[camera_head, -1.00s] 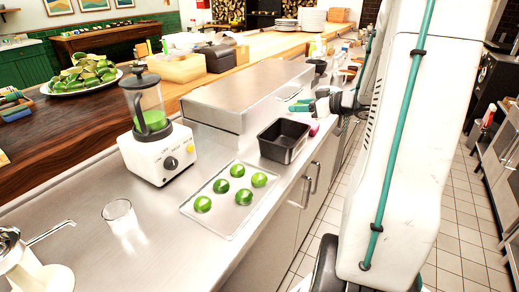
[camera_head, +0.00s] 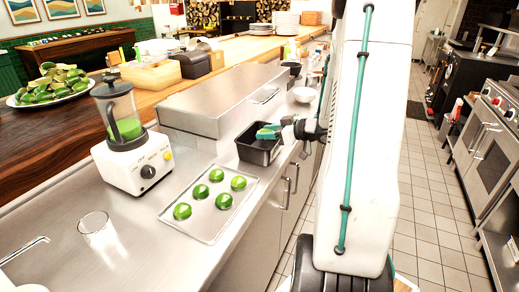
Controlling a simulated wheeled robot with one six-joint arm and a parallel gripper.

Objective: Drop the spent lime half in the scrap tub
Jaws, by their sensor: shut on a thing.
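The black, open-topped scrap tub (camera_head: 258,155) stands on the steel counter near its front edge, right of the lime tray. My gripper (camera_head: 267,131), with teal fingers, is over the tub's opening, coming in from the right. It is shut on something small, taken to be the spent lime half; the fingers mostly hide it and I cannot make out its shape. I cannot tell how far above the tub floor the fingertips are. Several green lime halves (camera_head: 201,192) lie apart on a shallow metal tray (camera_head: 205,228).
A blender (camera_head: 128,160) with green liquid stands behind the tray. A glass (camera_head: 97,229) stands at the front left. A raised steel box (camera_head: 220,100) is behind the tub. A plate of limes (camera_head: 55,85) is on the wooden counter. A white bowl (camera_head: 303,95) sits beyond my gripper.

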